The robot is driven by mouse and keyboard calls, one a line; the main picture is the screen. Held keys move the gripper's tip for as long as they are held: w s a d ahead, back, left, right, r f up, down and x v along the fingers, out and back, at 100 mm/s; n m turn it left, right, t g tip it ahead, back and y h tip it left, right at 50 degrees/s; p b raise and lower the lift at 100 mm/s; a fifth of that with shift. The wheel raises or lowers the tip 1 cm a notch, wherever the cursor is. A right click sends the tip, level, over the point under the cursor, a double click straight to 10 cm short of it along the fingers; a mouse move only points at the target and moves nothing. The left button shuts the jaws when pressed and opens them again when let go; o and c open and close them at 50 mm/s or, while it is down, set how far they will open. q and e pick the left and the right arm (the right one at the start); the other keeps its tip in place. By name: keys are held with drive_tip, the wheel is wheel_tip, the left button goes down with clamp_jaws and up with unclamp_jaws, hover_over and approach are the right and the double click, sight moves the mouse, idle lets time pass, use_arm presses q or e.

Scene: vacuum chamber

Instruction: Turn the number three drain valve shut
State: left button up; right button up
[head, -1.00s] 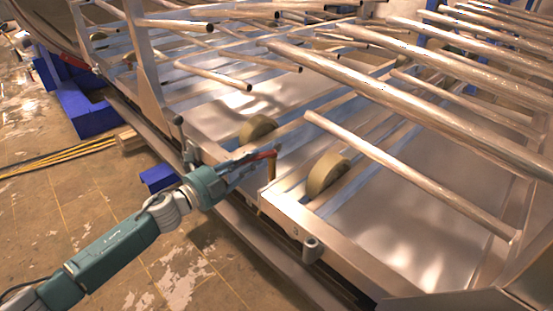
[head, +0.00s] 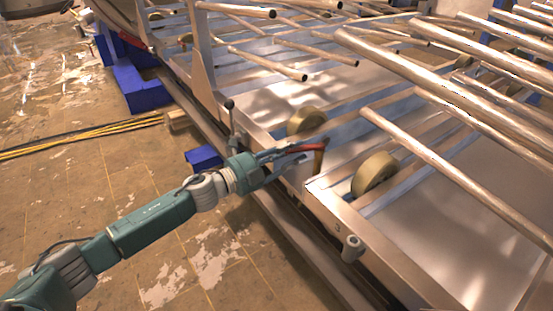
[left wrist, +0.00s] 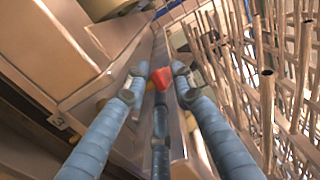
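The valve has a red lever handle (head: 308,147) and a brass-coloured stem (head: 318,162) at the frame's near edge. A "3" mark (head: 337,228) is on the frame to its right; a "3" (left wrist: 59,123) also shows in the left wrist view. My left gripper (head: 288,153) reaches in from the left, its fingers beside the handle's near end. In the left wrist view the red handle (left wrist: 162,76) lies between the spread fingertips (left wrist: 160,72). The fingers look open; contact is unclear. My right gripper is not in view.
Metal pipes (head: 460,185) run above the metal frame on the right. Tan rollers (head: 374,174) stand inside it. A fitting (head: 352,248) sticks out from the frame's near edge. A blue block (head: 203,158) lies on the floor by the frame. The floor at left is mostly clear.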

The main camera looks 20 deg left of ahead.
use_arm(q)
drive_tip(key=v, duration=1)
drive_tip(key=shift+s, duration=0.25)
drive_tip(key=shift+a, duration=0.15)
